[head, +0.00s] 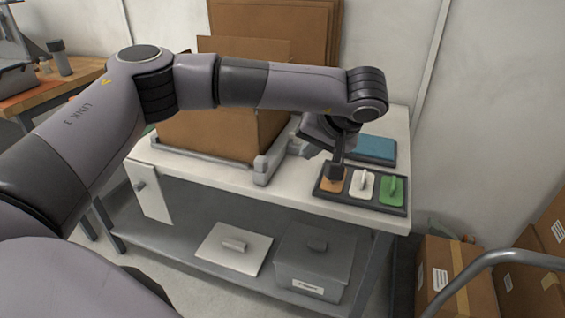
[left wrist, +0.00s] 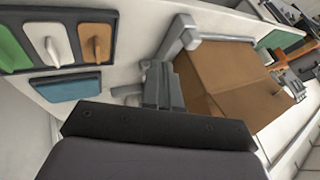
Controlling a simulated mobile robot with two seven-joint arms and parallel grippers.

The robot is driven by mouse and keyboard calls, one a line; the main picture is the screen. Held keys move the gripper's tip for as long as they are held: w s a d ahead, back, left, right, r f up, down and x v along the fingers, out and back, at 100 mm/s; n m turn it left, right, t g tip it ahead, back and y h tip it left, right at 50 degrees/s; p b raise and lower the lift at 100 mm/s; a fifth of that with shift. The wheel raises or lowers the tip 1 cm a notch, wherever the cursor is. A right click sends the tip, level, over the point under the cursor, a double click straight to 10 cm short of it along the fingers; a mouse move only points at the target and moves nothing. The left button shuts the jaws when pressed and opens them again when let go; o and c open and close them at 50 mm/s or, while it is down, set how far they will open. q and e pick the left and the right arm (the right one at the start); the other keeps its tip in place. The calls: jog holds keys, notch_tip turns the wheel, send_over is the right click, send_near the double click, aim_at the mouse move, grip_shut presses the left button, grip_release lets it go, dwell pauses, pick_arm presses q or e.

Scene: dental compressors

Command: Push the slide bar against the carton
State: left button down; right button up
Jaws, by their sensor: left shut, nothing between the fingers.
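The brown carton (head: 215,133) stands on the white bench top inside a low grey frame. It also shows in the left wrist view (left wrist: 222,80). The grey slide bar (head: 263,170) lies along the carton's right side in the head view, with a raised end towards the front. That end shows in the left wrist view (left wrist: 183,32). I cannot tell whether bar and carton touch. My left gripper (head: 297,148) is shut and empty, low beside the bar on the side away from the carton; its fingers (left wrist: 158,70) partly hide the bar. Contact is unclear. My right gripper is not in view.
A dark panel (head: 321,191) with orange, white and green handled blocks lies at the bench's right front. A blue pad (head: 376,149) lies behind it. A grey box (head: 313,262) and a white lid (head: 232,250) sit on the lower shelf. Cartons (head: 447,275) stand at right.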

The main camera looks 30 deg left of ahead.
pick_arm(q)
jog(key=x, duration=1)
jog(key=shift+s+a+f, duration=0.1)
jog(key=shift+a, duration=0.2)
jog(key=shift+s+a+r+p, duration=0.1)
jog(key=shift+s+a+p, duration=0.1)
jog(key=shift+a, duration=0.4)
jog(key=shift+s+a+r+p, duration=0.1)
jog(key=shift+a+p, duration=0.05)
jog(key=shift+a, duration=0.4)
jog(key=shift+s+a, duration=0.1)
jog(key=shift+a, duration=0.6)
